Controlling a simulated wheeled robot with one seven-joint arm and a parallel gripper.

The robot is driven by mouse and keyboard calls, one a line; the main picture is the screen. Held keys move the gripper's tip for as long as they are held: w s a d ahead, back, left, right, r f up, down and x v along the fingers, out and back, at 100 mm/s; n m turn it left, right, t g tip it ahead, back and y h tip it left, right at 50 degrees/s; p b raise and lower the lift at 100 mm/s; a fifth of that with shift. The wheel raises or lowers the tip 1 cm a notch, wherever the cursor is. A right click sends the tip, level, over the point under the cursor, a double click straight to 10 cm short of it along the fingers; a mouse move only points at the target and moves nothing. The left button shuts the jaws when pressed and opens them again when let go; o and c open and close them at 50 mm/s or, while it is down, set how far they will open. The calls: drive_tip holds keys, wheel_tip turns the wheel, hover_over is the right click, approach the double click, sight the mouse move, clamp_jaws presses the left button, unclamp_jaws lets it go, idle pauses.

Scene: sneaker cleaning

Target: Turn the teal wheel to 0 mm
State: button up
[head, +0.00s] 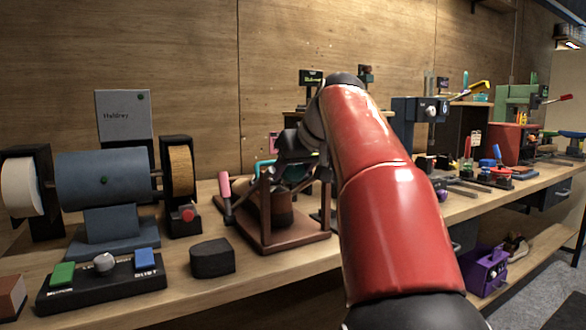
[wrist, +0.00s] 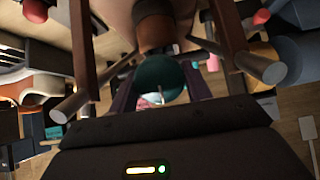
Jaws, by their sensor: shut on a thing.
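The teal wheel (wrist: 160,74) shows in the wrist view as a round disc with a small pale mark, directly in front of my gripper (wrist: 160,92). The dark fingers lie on both sides of the wheel and are shut on it. In the head view, a teal part (head: 264,169) shows at the wooden frame (head: 294,242), where my gripper (head: 292,172) reaches in. A brown rounded body (head: 275,208) sits inside the frame. No millimetre scale or reading can be made out in either view.
A blue grinder (head: 100,180) with side wheels stands at the left. A black button box (head: 103,285) and a dark block (head: 212,258) lie in front. A pink-handled bar (head: 225,192) sticks out beside the frame. Presses and tools (head: 515,135) crowd the bench at the right.

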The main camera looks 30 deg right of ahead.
idle(0.3)
drive_tip(key=o, duration=1)
drive_tip(key=shift+c, duration=0.2)
drive_tip(key=p+v, duration=0.1)
drive_tip(key=v, duration=0.7)
drive_tip(key=shift+f, duration=0.1)
